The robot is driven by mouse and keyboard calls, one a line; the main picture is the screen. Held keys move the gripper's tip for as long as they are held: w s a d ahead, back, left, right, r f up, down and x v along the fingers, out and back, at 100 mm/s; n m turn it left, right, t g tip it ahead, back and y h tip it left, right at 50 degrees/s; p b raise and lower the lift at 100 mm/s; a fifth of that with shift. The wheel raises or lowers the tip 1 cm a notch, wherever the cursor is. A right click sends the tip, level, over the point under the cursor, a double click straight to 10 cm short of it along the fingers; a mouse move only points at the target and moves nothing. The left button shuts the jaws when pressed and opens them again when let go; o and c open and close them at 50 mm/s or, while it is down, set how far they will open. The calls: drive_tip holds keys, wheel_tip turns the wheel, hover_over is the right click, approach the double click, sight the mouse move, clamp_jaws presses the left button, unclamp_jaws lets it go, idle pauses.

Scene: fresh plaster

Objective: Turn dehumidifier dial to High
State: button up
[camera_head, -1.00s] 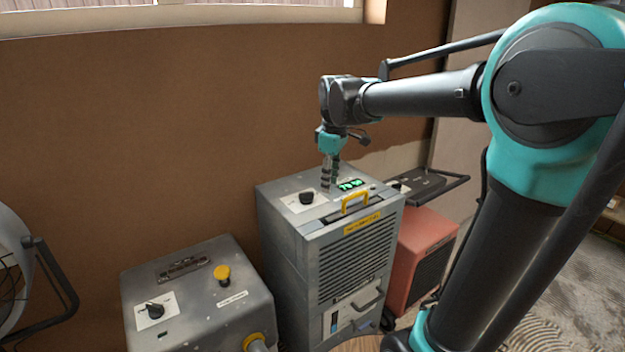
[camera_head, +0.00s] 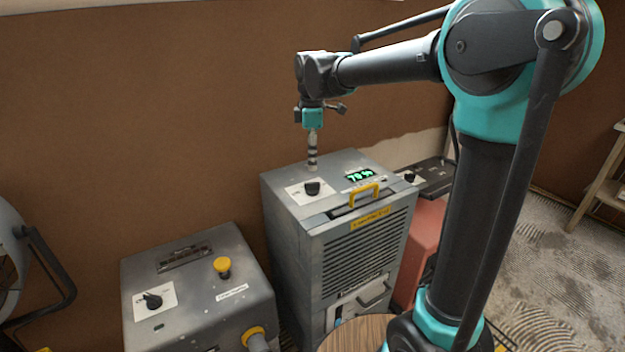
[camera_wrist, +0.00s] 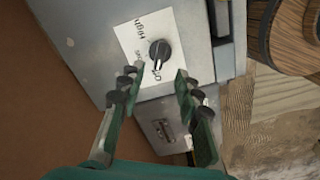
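The dehumidifier (camera_head: 345,265) is a tall grey metal box with a green lit display (camera_head: 360,175) and a yellow handle on top. Its black dial (camera_head: 312,188) sits on a white label plate. My gripper (camera_head: 312,166) points down just behind the dial in the head view. In the wrist view my gripper (camera_wrist: 157,78) is open and empty, its fingertips apart, with the dial slightly beyond them. I see no contact.
A lower grey machine (camera_head: 200,300) with a black knob (camera_head: 152,300) and a yellow button (camera_head: 222,267) stands at left. A red unit (camera_head: 425,240) stands close on the right. The brown wall (camera_head: 130,130) is behind. A fan (camera_head: 12,260) is at far left.

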sight(312, 183)
wheel_tip(312, 183, down, 8)
drive_tip(key=shift+r, duration=0.2)
clamp_jaws()
